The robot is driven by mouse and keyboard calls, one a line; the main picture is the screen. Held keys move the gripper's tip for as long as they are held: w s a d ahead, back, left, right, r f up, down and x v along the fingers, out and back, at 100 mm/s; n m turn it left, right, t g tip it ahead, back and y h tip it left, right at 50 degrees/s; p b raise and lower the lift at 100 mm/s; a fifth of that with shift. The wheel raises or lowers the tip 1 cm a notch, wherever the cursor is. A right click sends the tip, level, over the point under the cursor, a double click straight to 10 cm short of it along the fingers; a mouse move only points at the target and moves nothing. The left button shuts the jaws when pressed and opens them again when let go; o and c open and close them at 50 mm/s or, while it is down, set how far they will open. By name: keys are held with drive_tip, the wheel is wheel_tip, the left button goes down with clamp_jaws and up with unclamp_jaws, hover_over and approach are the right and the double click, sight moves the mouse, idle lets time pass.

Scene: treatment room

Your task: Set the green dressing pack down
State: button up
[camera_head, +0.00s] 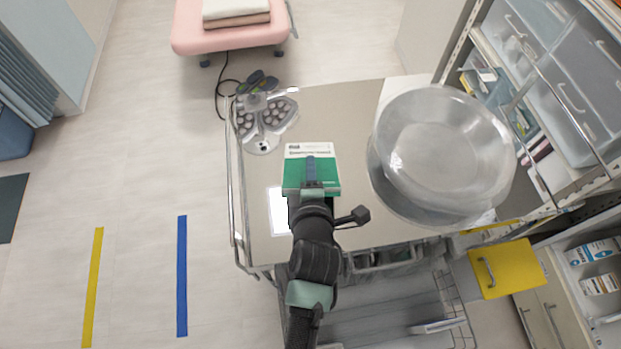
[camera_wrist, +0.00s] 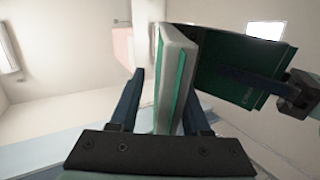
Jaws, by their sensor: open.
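The green dressing pack (camera_head: 296,172) is a flat green-and-white box over the steel cart top (camera_head: 345,110), left of the large clear basin. My gripper (camera_head: 311,172) reaches over it from the near side. In the wrist view the pack (camera_wrist: 174,68) shows its pale, green-edged narrow side between the two blue fingers of my gripper (camera_wrist: 163,100). The fingers are apart, with a visible gap at the left finger; the right one is close to the pack. A dark green copy beside it looks like a reflection. Whether the pack touches the cart top is hard to tell.
A large clear basin (camera_head: 445,150) fills the cart's right side. A lamp-like device with round lenses (camera_head: 265,118) lies at the back left. A white rectangle (camera_head: 279,212) shows at the left front. A shelf with drawers (camera_head: 555,75) stands close on the right.

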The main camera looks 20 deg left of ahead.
drive_tip(key=p+v, duration=0.3)
drive_tip(key=v, duration=0.4)
drive_tip(key=shift+s+r, duration=0.2)
drive_tip(key=shift+s, duration=0.1)
drive_tip(key=shift+d, duration=0.15)
wheel_tip(320, 180, up, 7)
drive_tip(key=s+d+p, duration=0.1)
drive_tip(key=s+p, duration=0.1)
drive_tip(key=p, duration=0.4)
drive_tip(key=shift+r, duration=0.2)
drive_tip(key=shift+s, duration=0.15)
